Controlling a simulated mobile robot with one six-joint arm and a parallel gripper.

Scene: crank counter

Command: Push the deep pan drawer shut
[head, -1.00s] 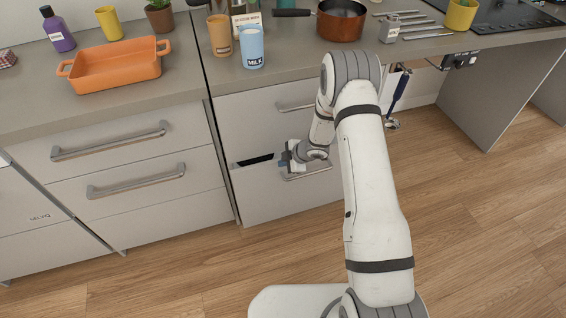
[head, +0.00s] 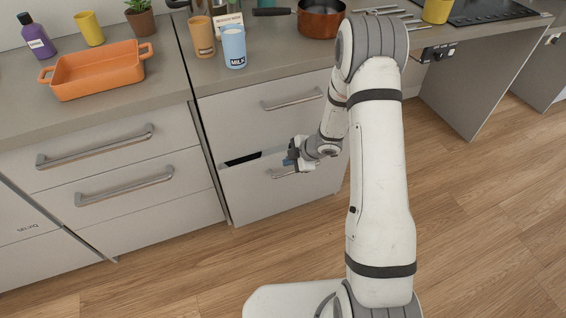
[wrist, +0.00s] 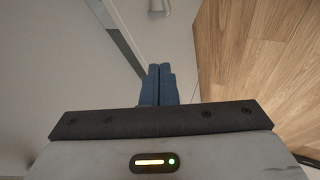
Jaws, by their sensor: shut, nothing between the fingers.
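The deep pan drawer (head: 262,196) is the lower grey drawer below the milk cup in the head view. It stands slightly open, with a dark gap along its top edge at the left. Its bar handle (head: 283,173) is partly hidden by my gripper (head: 291,157). My gripper is at the drawer's upper front, near the handle; I cannot tell whether it touches. In the wrist view its blue fingers (wrist: 160,84) are together and empty. A pale front surface lies beyond them, with a piece of handle (wrist: 158,8) at the top.
The closed upper drawer (head: 270,115) is directly above. Closed drawers (head: 130,170) stand to the left. The counter holds an orange dish (head: 97,72), a milk cup (head: 234,50) and a copper pan (head: 320,18). Wooden floor (head: 480,215) is open at right.

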